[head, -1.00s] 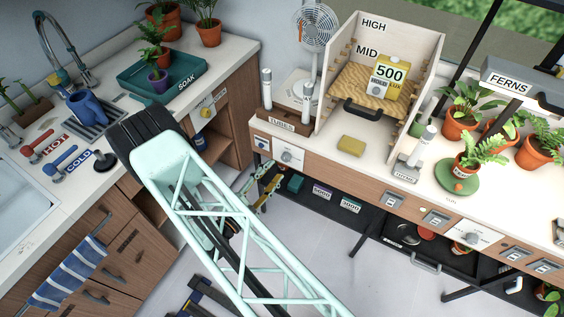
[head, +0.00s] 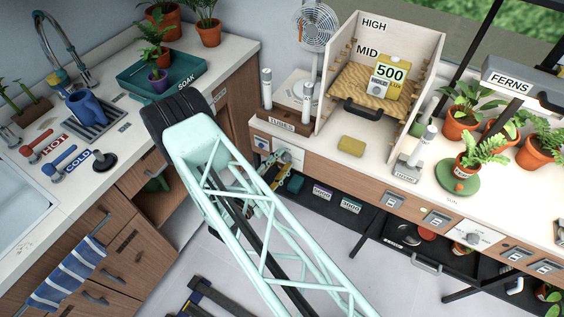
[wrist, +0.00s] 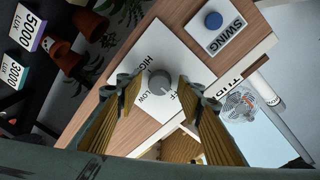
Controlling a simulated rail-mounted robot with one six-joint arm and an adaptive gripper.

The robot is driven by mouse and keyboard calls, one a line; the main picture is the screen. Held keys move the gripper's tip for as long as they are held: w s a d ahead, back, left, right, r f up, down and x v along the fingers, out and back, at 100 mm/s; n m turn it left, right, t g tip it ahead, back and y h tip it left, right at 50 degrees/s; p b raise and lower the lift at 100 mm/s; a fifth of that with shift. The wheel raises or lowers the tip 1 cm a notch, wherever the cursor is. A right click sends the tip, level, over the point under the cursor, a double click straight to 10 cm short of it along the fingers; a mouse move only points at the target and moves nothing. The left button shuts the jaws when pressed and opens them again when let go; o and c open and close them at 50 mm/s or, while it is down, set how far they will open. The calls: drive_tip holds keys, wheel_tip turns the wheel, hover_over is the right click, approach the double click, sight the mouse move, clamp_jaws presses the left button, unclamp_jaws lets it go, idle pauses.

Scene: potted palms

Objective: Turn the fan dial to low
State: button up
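The fan dial (wrist: 160,82) is a grey round knob on a white plate marked HIGH, LOW and OFF in the wrist view. A finger partly covers the OFF label. A pale mark on the knob seems to face the OFF side. My gripper (wrist: 158,88) is open, its two yellow-ribbed fingers on either side of the knob in the picture; I cannot tell whether they touch it. In the head view my gripper (head: 270,178) is at the cabinet front, just below the white dial plate (head: 290,155). The white fan (head: 315,28) stands on the counter behind.
A blue button (wrist: 213,20) marked SWING sits beside the dial plate. A wooden box (head: 284,120) of tubes stands on the counter above. A dark lower shelf (head: 335,215) holds labelled boxes. The floor in front is mostly clear.

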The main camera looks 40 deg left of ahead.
drive_tip(key=c, duration=0.8)
drive_tip(key=shift+c, duration=0.2)
drive_tip(key=shift+m, duration=0.4)
drive_tip(key=m+b, duration=0.1)
drive_tip(key=m, duration=0.2)
drive_tip(key=shift+r, duration=0.1)
drive_tip(key=m, duration=0.3)
drive_tip(key=shift+m+g, duration=0.3)
drive_tip(key=shift+m, duration=0.1)
drive_tip(key=m+b, duration=0.1)
drive_tip(key=m, duration=0.3)
drive_tip(key=shift+d+m+y, duration=0.1)
drive_tip(key=shift+m+y, duration=0.2)
drive_tip(key=shift+y, duration=0.1)
drive_tip(key=shift+r+m+g+y+b, duration=0.15)
drive_tip(key=shift+m+b, duration=0.2)
drive_tip(key=shift+m, duration=0.8)
drive_tip(key=shift+m+g+y+b, duration=0.15)
drive_tip(key=shift+m+b, duration=0.2)
drive_tip(key=shift+m, duration=0.8)
